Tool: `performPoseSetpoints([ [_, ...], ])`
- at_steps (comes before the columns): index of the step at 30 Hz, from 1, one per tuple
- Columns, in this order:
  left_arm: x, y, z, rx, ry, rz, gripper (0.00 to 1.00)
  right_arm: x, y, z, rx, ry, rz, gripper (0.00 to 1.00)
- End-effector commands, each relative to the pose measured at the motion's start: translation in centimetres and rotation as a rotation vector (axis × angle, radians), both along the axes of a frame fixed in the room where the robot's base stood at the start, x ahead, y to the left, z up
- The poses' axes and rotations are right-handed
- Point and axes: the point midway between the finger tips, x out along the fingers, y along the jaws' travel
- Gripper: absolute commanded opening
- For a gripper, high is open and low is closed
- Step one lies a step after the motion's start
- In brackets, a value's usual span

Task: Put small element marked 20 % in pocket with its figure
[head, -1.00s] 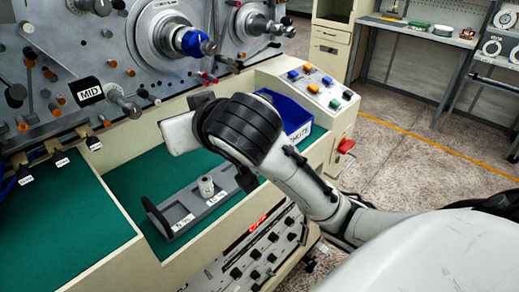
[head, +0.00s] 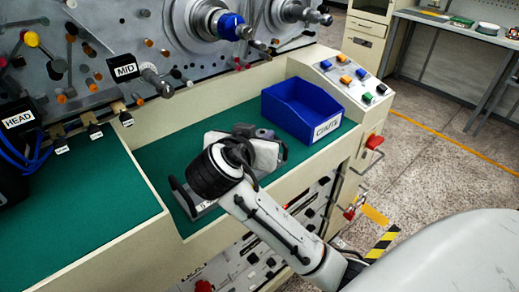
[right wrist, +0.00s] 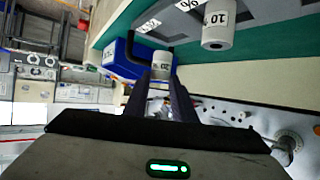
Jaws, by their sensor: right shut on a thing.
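My right gripper (right wrist: 161,88) is shut on a small white cylindrical element (right wrist: 162,66), held between its fingertips in the right wrist view. The figure on the held element is too small to read surely. A second white element (right wrist: 218,28) stands in the grey tray (right wrist: 262,12); its label looks like 10, but is hard to read. White labels (right wrist: 150,25) mark the tray's pockets. In the head view, my right wrist hides most of the tray (head: 181,197) and the gripper's fingertips. My left gripper is not in view.
A blue bin (head: 290,115) stands on the green bench top (head: 150,160) right of the tray. A button panel (head: 352,75) is farther right. The winding machine (head: 110,45) with its spindles rises behind. Green surface lies free to the left.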

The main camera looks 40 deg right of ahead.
Motion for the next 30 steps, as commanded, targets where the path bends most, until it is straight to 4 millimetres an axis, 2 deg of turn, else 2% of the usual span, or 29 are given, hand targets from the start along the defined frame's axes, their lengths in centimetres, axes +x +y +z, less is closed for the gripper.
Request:
performPoseSetpoints([
  [6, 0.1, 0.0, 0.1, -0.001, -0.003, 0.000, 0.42, 0.0, -0.1, -3.0, -0.004, 0.003, 0.001, 0.02],
  [9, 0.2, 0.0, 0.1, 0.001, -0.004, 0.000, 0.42, 0.0, 0.0, -3.8, -0.001, 0.003, 0.001, 0.02],
  [20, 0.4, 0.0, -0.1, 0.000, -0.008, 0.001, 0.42, 0.0, 0.0, -4.2, 0.001, 0.000, 0.001, 0.02],
  [21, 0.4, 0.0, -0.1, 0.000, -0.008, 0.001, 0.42, 0.0, 0.0, -4.2, 0.001, 0.000, 0.001, 0.25],
  [22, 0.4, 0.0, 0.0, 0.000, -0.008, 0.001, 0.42, 0.0, 0.0, -4.2, 0.000, 0.000, 0.001, 0.30],
  [30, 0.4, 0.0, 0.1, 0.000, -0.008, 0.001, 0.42, 0.0, 0.0, -4.1, 0.000, 0.000, 0.001, 0.32],
])
